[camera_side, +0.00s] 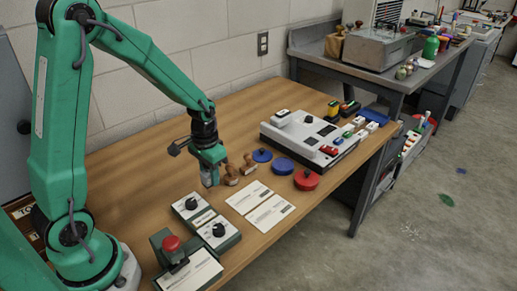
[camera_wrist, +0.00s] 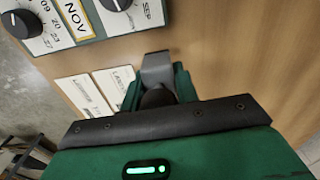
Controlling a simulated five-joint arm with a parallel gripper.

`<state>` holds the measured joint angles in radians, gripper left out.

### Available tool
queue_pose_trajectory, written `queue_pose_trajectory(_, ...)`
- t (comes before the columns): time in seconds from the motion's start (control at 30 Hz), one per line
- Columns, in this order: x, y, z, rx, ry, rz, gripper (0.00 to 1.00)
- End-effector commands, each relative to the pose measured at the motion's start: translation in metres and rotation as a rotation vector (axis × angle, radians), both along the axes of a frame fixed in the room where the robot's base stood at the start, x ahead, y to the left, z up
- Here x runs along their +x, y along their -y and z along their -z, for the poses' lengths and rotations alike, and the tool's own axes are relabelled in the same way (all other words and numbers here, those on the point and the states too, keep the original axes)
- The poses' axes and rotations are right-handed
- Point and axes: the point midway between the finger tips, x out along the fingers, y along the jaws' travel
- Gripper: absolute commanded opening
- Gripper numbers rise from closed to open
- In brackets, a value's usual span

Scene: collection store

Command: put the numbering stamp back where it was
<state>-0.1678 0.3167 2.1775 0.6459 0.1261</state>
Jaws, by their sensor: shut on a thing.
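My gripper (camera_side: 208,163) is over the wooden table (camera_side: 150,152), to the left of two wooden-handled stamps (camera_side: 231,176). It is shut on a grey metal thing with a dark rounded top, which I take to be the numbering stamp (camera_side: 210,178). In the wrist view the stamp (camera_wrist: 157,68) shows between the green fingers of my gripper (camera_wrist: 158,92), its grey part sticking out past them. It looks about upright in the side view. I cannot tell whether its foot touches the table.
Dial boxes (camera_side: 217,233), white cards (camera_side: 268,214) and a green device with a red knob (camera_side: 171,243) are near the front edge. Blue round pads (camera_side: 283,165), a red one (camera_side: 306,180) and a grey machine (camera_side: 290,135) stand right. Bare wood lies behind my gripper.

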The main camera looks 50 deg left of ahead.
Motion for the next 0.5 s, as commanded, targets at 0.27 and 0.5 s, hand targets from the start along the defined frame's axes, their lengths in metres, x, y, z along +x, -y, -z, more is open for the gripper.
queue_pose_trajectory(0.27,-0.001,0.001,0.024,-0.001,-0.004,0.0,0.13)
queue_pose_trajectory(0.5,0.0,0.001,0.039,0.0,-0.001,0.0,0.13)
